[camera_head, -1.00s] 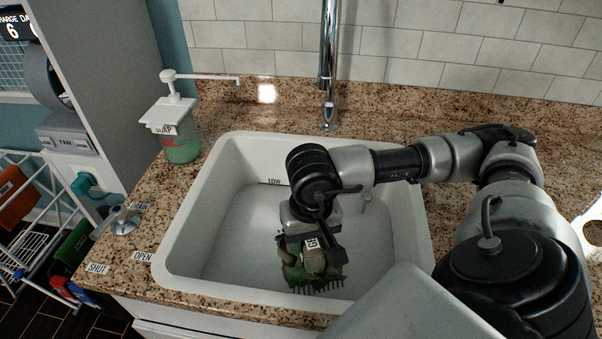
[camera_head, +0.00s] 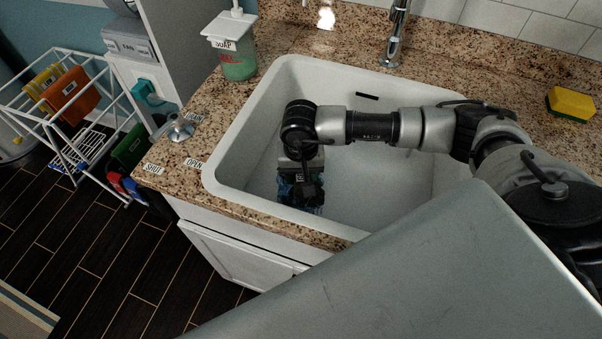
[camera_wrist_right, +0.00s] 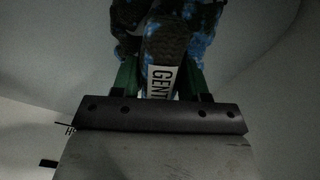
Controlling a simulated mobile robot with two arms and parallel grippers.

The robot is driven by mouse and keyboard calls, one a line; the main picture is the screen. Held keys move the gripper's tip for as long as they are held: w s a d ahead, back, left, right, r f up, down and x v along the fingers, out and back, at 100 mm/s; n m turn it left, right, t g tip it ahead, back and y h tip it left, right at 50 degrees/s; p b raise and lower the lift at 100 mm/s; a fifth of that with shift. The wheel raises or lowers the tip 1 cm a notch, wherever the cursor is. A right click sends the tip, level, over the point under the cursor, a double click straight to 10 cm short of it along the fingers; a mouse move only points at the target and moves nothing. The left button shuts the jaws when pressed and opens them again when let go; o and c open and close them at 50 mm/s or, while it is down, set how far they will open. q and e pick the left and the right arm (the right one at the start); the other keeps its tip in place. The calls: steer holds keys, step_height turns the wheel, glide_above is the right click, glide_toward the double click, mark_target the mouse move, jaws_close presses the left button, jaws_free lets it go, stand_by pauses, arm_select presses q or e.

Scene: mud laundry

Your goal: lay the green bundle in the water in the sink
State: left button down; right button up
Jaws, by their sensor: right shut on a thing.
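My right gripper (camera_head: 306,172) is low inside the white sink (camera_head: 228,165), toward its near left side. It is shut on a bundle (camera_head: 300,195), which shows as dark and mottled blue rather than green. In the right wrist view the bundle (camera_wrist_right: 205,20) is blue, white and black, with a brown band and a label reading "GENT" between the fingers. The gripper hides part of it. I cannot tell whether it touches the sink floor, or make out a water surface. My left gripper is not in view.
The faucet (camera_head: 394,38) stands behind the sink. A soap dispenser (camera_head: 234,55) and a tap handle (camera_head: 179,130) with OPEN and SHUT labels are at the left. A yellow-green sponge (camera_head: 570,104) lies at the right. A drying rack (camera_head: 75,120) stands on the floor.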

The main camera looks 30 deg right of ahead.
steer(key=shift+f, duration=0.7)
steer(key=shift+f, duration=0.15)
steer(key=o, duration=1)
